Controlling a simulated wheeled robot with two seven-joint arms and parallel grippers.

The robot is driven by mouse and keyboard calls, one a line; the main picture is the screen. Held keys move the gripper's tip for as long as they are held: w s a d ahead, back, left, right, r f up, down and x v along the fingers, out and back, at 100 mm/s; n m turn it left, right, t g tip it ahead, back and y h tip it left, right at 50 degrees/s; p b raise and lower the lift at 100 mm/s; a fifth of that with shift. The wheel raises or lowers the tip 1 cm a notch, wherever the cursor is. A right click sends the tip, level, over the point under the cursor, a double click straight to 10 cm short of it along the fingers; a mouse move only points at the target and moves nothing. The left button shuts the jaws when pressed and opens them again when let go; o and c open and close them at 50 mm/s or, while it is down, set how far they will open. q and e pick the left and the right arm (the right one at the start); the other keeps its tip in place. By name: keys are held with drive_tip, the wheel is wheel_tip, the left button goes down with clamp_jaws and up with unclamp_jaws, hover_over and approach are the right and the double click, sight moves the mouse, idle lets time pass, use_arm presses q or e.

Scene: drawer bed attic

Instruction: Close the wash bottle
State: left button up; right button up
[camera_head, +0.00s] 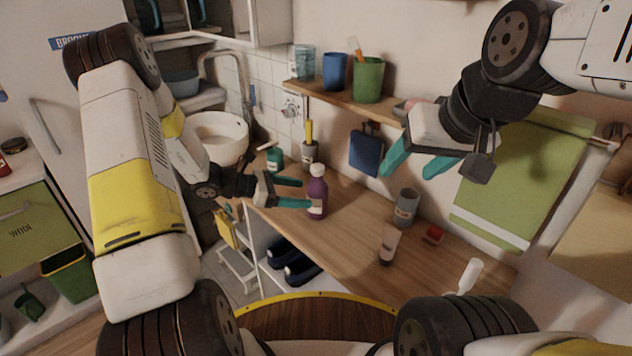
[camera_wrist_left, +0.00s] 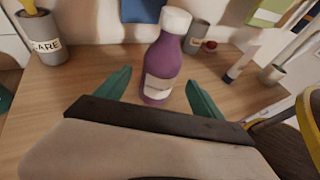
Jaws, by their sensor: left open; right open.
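A purple wash bottle (camera_head: 317,196) with a white cap (camera_head: 318,170) stands upright on the wooden counter; the cap sits on its top, but I cannot tell how tightly. My left gripper (camera_head: 296,192) is open, with its teal fingers pointing at the bottle from the left. In the left wrist view the bottle (camera_wrist_left: 163,62) stands just ahead, between and slightly beyond the two fingertips (camera_wrist_left: 158,80). My right gripper (camera_head: 412,164) is open and empty, raised above the counter to the right of the bottle, near the wall.
A grey cup (camera_head: 406,206), a tube (camera_head: 388,244) and a small red item (camera_head: 433,235) stand right of the bottle. A teal bottle (camera_head: 274,158) and a grey holder (camera_head: 310,154) stand behind it. A shelf (camera_head: 310,90) with cups is above. The counter's front middle is clear.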

use_arm(q)
drive_tip(key=shift+v, duration=1.45)
drive_tip(key=s+d+r+m+g+y, duration=0.2)
drive_tip(key=s+r+m+g, duration=0.1)
drive_tip(key=s+r+m, duration=0.5)
drive_tip(key=s+a+r+m+t+y, duration=0.2)
drive_tip(key=s+a+r+m+y, duration=0.1)
drive_tip(key=s+r+m, duration=0.4)
drive_tip(key=s+a+r+m+t+y, duration=0.3)
drive_tip(key=s+r+m+y, duration=0.3)
drive_tip(key=s+r, duration=0.3)
drive_tip(key=shift+s+a+r+m, duration=0.4)
drive_tip(key=shift+a+m, duration=0.1)
drive_tip(key=shift+m, duration=0.1)
